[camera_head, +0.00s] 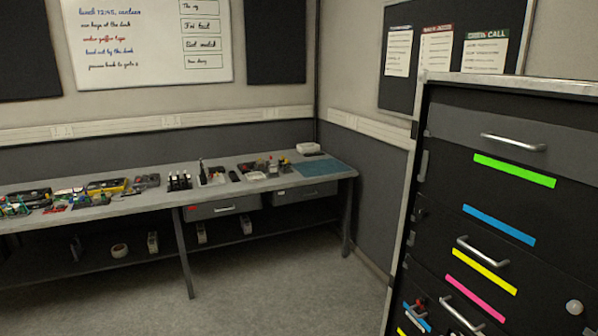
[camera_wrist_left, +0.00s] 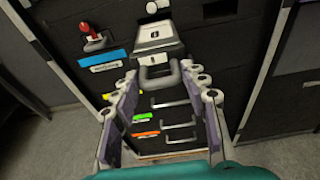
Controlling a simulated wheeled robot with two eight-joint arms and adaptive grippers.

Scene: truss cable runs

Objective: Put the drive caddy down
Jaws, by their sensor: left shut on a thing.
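The drive caddy (camera_wrist_left: 155,36) is a silver-grey box with a dark label and a looped grey handle, in the upper middle of the left wrist view. My left gripper (camera_wrist_left: 160,76) has its two fingers on either side of the handle and is shut on it. The caddy is in front of the black cabinet face; whether it touches the face, I cannot tell. No caddy can be made out in the head view, and my right gripper is in neither view.
The black cabinet (camera_head: 480,185) with metal handles and coloured strips fills the right of the head view. A red-topped lever (camera_wrist_left: 92,34) and a blue label (camera_wrist_left: 103,60) are left of the caddy. A grey workbench (camera_head: 130,207) with small gear stands left, with open floor before it.

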